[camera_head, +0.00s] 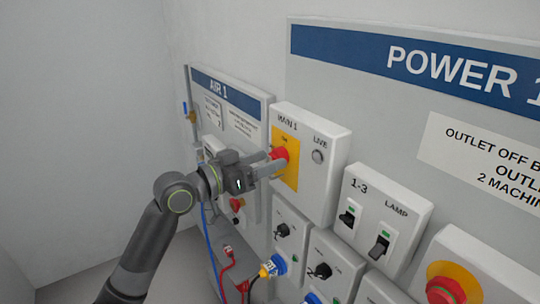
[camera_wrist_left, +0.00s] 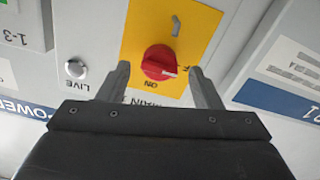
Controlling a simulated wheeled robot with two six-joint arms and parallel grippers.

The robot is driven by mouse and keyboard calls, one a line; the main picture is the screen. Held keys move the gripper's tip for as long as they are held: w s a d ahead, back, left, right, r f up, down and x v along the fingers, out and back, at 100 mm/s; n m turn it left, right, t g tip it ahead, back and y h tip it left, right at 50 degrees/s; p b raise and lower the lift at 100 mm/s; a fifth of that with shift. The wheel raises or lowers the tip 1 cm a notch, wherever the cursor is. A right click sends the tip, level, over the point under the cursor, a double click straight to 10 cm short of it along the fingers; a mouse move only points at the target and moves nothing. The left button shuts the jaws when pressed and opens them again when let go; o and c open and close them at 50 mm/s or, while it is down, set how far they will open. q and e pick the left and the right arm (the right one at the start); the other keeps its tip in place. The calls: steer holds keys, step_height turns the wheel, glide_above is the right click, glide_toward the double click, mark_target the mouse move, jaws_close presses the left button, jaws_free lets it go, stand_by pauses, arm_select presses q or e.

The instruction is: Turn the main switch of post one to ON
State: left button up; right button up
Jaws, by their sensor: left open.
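The main switch is a red rotary knob (camera_head: 279,154) on a yellow plate (camera_head: 287,173) of the MAIN 1 box (camera_head: 318,178). In the left wrist view, the knob (camera_wrist_left: 158,62) has a white mark on its right side, pointing toward a partly hidden label ending in F. The ON label (camera_wrist_left: 152,83) is just below the knob there, upside down. My left gripper (camera_head: 276,161) is open at the switch. In the wrist view its fingers (camera_wrist_left: 162,76) stand on either side of the knob, with gaps visible. I cannot tell how deep they reach around it. My right gripper is out of view.
The LIVE lamp (camera_head: 318,156) is right of the switch on the same box. Below are the 1-3 and LAMP rockers (camera_head: 379,246), black rotary switches (camera_head: 283,230) and plugged cables. A red emergency button (camera_head: 444,291) is at lower right. The AIR 1 board (camera_head: 240,97) is to the left.

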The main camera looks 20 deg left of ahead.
arm_select(q)
steer(key=shift+x, duration=0.8)
